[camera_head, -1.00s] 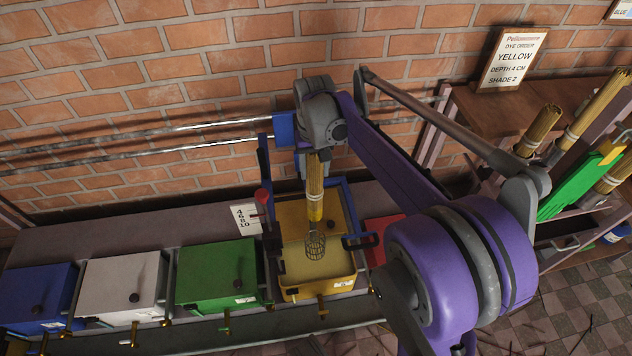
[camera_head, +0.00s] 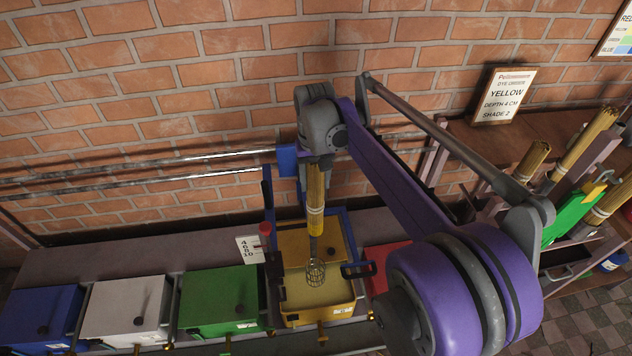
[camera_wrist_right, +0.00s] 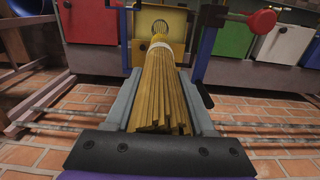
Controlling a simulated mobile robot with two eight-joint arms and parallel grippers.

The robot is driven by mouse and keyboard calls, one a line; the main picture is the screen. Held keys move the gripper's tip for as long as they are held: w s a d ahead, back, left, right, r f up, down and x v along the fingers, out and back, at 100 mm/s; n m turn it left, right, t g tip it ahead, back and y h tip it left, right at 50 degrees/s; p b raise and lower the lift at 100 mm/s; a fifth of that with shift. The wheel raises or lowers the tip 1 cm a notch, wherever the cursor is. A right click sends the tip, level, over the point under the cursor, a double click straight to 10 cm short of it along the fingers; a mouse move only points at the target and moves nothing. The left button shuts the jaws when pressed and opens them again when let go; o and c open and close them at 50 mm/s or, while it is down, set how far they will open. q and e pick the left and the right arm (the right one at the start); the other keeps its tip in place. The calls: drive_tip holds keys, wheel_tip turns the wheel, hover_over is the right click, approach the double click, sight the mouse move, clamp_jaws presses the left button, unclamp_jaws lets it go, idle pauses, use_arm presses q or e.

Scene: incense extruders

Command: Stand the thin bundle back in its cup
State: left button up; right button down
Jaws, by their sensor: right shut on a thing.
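A bundle of tan sticks (camera_head: 315,188) with a pale band and a yellow lower end hangs upright above the open yellow vat (camera_head: 318,311). My right gripper (camera_head: 314,163) is shut around its upper part; in the right wrist view the bundle (camera_wrist_right: 163,98) lies between both fingers, its yellow end pointing away towards the vat. I cannot tell whether this is the thin bundle. A rack at the right holds more bundles, one short (camera_head: 533,160), one long (camera_head: 583,138) and one farther right (camera_head: 607,204). Their cups are mostly hidden. My left gripper is out of view.
Blue (camera_head: 48,315), white (camera_head: 125,305) and green (camera_head: 220,297) lidded vats stand to the left. Rails (camera_head: 130,170) run along the wall.

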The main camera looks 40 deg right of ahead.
sight(315, 165)
drive_tip(key=shift+r+p, duration=1.85)
drive_tip(key=shift+r, duration=0.8)
